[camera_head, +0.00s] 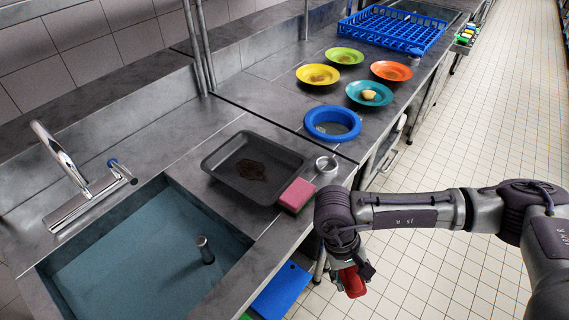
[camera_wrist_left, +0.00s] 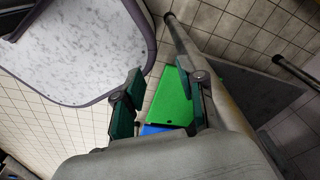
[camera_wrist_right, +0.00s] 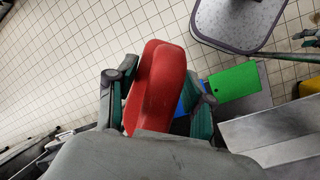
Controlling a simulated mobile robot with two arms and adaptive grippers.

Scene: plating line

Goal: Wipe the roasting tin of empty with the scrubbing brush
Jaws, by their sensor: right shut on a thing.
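The dark roasting tin (camera_head: 225,156) stands on the steel counter right of the sink. A brown residue patch (camera_head: 251,170) lies on its floor. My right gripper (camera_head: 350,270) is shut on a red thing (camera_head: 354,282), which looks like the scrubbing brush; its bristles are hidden. It hangs over the floor in front of the counter edge, apart from the tin. In the right wrist view the red body (camera_wrist_right: 158,85) stands between the fingers. My left gripper (camera_wrist_left: 163,105) is open and empty in the left wrist view; the head view does not show it.
A pink and green sponge (camera_head: 297,196) and a small metal cup (camera_head: 326,164) sit beside the tin. A blue ring-shaped bowl (camera_head: 312,121), several coloured plates and a blue rack (camera_head: 395,33) stand farther back. The sink (camera_head: 130,265) with its tap is left.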

